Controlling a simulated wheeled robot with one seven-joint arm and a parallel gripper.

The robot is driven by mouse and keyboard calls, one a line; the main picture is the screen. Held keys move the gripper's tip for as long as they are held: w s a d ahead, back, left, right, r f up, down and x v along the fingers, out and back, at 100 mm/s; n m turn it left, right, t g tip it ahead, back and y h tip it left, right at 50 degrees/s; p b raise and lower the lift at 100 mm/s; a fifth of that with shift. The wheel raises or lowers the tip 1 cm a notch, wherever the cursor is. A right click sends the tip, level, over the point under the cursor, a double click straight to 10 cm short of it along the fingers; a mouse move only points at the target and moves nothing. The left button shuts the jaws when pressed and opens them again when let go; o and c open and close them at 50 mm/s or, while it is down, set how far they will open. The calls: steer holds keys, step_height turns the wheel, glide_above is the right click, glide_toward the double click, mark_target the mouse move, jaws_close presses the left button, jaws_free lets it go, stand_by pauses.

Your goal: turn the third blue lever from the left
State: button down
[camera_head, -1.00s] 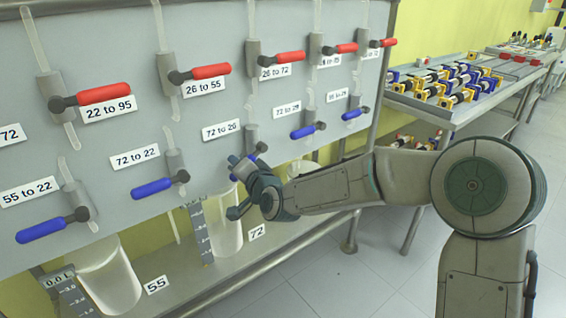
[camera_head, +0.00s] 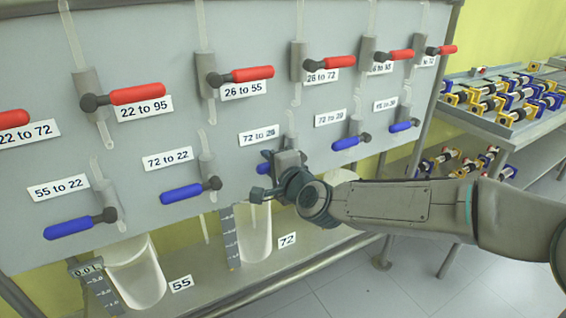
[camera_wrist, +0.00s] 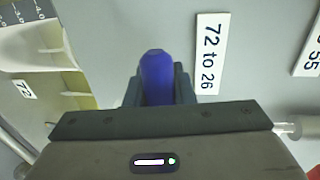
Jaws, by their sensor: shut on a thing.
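The third blue lever (camera_head: 264,168) from the left is under the "72 to 26" label (camera_head: 259,136) on the grey panel. It points left and is mostly hidden behind my gripper (camera_head: 265,180). In the wrist view the blue handle (camera_wrist: 156,72) stands between my two fingers, which are shut on it, with the "72 to 26" label (camera_wrist: 208,54) to its right. The first blue lever (camera_head: 72,228) and the second blue lever (camera_head: 184,193) are to the left, both pointing left. Two more blue levers (camera_head: 348,143) are to the right.
A row of red levers (camera_head: 140,94) runs above the blue ones. Glass vessels (camera_head: 137,275) stand on the shelf below the panel. A table (camera_head: 500,130) with blue and yellow parts is at the right. Floor is free below my arm.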

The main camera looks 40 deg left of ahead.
stand_by(0.3)
steer(key=c, duration=1.2)
jaws_free()
steer(key=shift+c, duration=0.2)
steer(key=shift+d+r, duration=0.1)
steer(key=p+v, duration=0.3)
steer(key=v, duration=1)
steer(key=shift+s+d, duration=0.15)
steer(key=shift+d, duration=0.05)
